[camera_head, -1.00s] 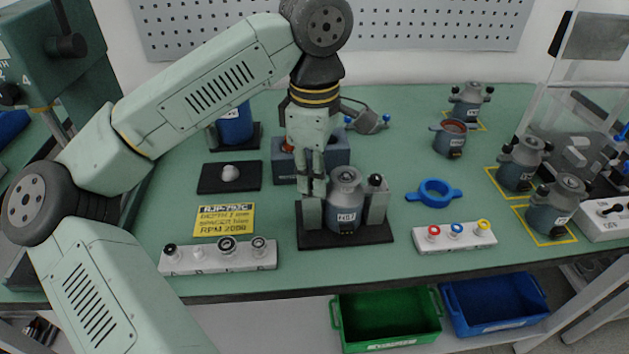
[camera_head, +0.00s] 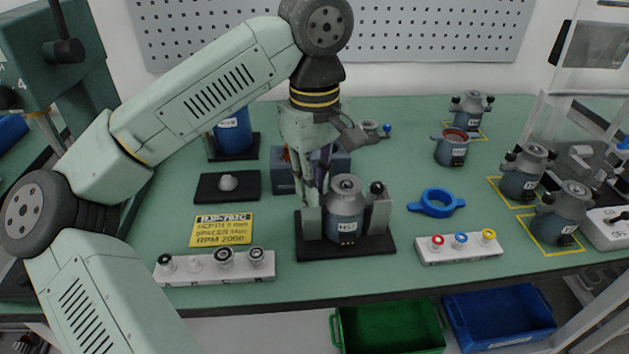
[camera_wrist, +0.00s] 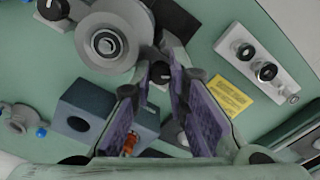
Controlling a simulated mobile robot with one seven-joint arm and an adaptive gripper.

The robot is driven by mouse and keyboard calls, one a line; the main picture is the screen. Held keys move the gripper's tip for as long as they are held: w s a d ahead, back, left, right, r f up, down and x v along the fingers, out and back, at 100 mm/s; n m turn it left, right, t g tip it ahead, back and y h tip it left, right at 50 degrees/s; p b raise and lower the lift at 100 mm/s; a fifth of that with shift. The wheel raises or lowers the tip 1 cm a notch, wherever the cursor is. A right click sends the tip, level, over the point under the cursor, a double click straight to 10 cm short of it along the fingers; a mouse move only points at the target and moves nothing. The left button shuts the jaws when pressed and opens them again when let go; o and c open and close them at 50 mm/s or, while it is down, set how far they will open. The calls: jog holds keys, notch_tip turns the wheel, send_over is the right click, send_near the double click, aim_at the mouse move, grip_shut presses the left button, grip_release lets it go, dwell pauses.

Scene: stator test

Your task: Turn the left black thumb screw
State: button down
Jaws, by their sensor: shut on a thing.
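The grey stator housing (camera_head: 345,207) stands upright in a black-based fixture (camera_head: 352,246) with a grey post on each side. The right black thumb screw (camera_head: 376,188) tops the right post; it also shows in the wrist view (camera_wrist: 53,9). The left black thumb screw (camera_wrist: 161,72) sits between my fingertips in the wrist view and is hidden in the head view. My gripper (camera_head: 312,192) points down over the left post (camera_head: 311,222). In the wrist view my gripper (camera_wrist: 160,76) has its purple-padded fingers shut on the left screw.
A white button strip (camera_head: 215,267) and yellow sign (camera_head: 222,229) lie left. A blue ring (camera_head: 436,203) and another button strip (camera_head: 459,246) lie right. A blue-grey block (camera_head: 284,176) stands behind the gripper. Several other housings stand farther right.

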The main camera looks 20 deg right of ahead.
dwell(0.3)
jog(key=c, duration=1.5)
grip_release()
jog(key=shift+c, duration=0.2)
